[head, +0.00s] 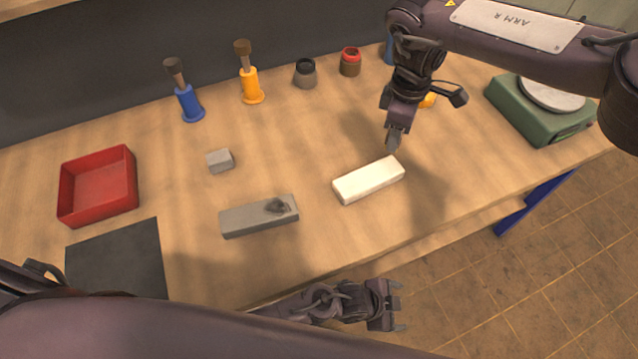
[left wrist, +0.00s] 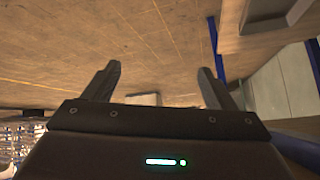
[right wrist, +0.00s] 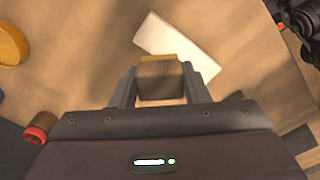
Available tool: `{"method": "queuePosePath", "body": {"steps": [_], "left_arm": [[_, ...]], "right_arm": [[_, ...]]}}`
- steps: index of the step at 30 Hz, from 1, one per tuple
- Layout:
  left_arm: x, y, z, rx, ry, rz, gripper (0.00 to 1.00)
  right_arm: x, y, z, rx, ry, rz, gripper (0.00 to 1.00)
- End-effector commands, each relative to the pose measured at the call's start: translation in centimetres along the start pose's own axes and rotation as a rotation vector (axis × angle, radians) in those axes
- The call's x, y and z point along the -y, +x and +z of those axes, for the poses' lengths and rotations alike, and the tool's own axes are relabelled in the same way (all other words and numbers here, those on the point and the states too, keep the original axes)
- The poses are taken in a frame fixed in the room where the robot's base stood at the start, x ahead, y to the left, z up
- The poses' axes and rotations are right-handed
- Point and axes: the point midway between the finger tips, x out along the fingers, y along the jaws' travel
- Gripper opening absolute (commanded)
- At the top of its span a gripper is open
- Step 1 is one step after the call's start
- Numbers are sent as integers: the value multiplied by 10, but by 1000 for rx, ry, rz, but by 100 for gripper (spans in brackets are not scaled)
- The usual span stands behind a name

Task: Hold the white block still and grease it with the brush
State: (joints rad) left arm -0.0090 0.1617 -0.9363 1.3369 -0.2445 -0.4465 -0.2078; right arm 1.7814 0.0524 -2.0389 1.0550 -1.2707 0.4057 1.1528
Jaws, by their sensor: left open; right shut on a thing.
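The white block (head: 368,181) lies flat on the wooden table near its front edge. It also shows in the right wrist view (right wrist: 180,45), partly hidden behind the held thing. My right gripper (head: 393,140) is above the table just behind the block and appears apart from it. It is shut on a brown, block-shaped thing with a tan edge (right wrist: 161,80); I cannot tell for sure that this is the brush. My left gripper (head: 395,305) is open and empty, in front of the table edge over the floor; its spread fingers show in the left wrist view (left wrist: 157,88).
A grey block with a dark lump (head: 250,219) lies left of the white block. A small grey block (head: 219,161), red tray (head: 70,209) and dark mat (head: 115,262) lie farther left. Blue (head: 188,106) and orange (head: 251,89) holders with upright tools stand behind. A green scale (head: 540,122) stands right.

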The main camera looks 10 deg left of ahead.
Motion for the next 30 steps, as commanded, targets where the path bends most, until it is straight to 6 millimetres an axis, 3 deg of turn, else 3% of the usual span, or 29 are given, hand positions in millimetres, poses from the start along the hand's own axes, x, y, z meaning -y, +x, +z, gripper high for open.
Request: {"method": "queuePosePath", "body": {"steps": [1,6,10,13,18,21,30], "left_arm": [[10,-6,-30,-62,25,-15,78],[32,-39,-123,-280,113,-61,78],[51,-78,-183,-454,227,-119,78],[79,-118,-207,-586,394,-231,78],[148,-173,-173,-598,845,-533,78],[173,-196,-148,-508,1129,-662,78],[206,-236,-76,-70,1936,-763,78]], "right_arm": [[0,0,0,0,0,0,23],[0,0,0,0,0,0,23],[0,0,0,0,0,0,23],[0,0,0,0,0,0,23],[0,0,0,0,0,0,23],[0,0,0,0,0,0,23],[0,0,0,0,0,0,23]]}}
